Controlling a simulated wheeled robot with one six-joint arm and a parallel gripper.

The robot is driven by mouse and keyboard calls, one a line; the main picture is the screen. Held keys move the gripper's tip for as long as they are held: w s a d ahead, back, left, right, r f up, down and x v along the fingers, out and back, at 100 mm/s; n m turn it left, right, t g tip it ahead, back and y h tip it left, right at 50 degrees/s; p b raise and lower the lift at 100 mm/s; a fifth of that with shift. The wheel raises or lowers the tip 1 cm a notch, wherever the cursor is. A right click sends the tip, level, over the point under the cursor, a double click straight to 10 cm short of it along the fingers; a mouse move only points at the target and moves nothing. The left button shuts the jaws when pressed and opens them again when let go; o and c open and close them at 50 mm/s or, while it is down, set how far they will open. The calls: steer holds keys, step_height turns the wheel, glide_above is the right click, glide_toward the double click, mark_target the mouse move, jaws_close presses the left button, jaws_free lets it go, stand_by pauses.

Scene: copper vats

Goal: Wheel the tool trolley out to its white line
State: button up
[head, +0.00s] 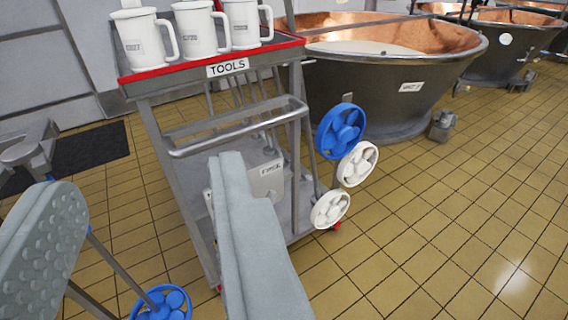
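The tool trolley (222,87) stands in the middle left, a grey metal frame with a red-edged top tray and a "TOOLS" label (228,67). Its push handle (245,129), a grey bar, runs across the near side below the tray. My gripper (146,182) is open, with one grey finger at the left showing a dotted pad and the other in front of the trolley. The right finger's tip is just below the handle in the picture; I cannot tell whether they touch. No white line is visible on the floor.
Several white jugs (200,30) stand on the tray. Blue (340,131) and white (357,164) wheel-shaped pieces are at the trolley's right side. Copper vats (400,85) stand behind. A dark mat (92,148) lies at left. Tiled floor (450,230) is clear at right.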

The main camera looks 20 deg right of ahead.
steer(key=w+d+f+m, duration=0.1)
steer(key=w+f+m, duration=0.35)
steer(key=w, duration=0.45)
steer(key=m+g+h, duration=0.2)
steer(key=m, duration=1.2)
glide_toward(249, 132)
steer(key=x, duration=1.1)
steer(key=shift+w, duration=0.2)
jaws_close()
